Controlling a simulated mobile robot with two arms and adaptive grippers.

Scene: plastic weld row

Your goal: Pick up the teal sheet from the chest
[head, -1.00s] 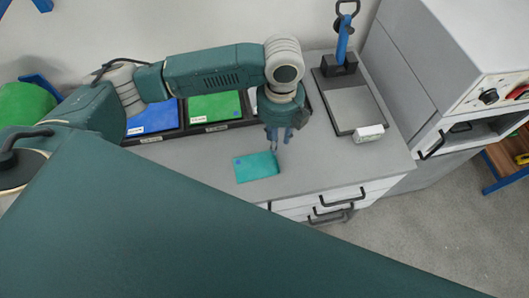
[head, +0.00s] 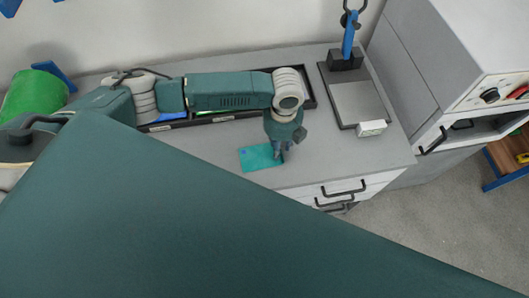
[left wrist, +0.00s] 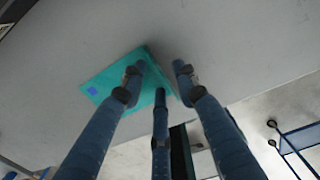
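The teal sheet (head: 257,158) lies on the grey top of the chest (head: 335,155), near its front edge. A small blue mark shows on the sheet's left end. My left gripper (head: 281,152) points down over the sheet's right end and hides part of it. In the left wrist view the sheet (left wrist: 108,82) reaches in between the fingers of the left gripper (left wrist: 160,78). The fingertips stand apart, and I see no firm grip on the sheet. Whether they touch it I cannot tell. My right gripper is not in view.
A dark tray (head: 311,90) with coloured sheets stands behind my left arm, mostly hidden. A black plate device with a blue lever (head: 348,38) and a small white block (head: 371,128) are at the right. A grey cabinet (head: 440,60) stands beyond. A green drum (head: 35,95) is far left.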

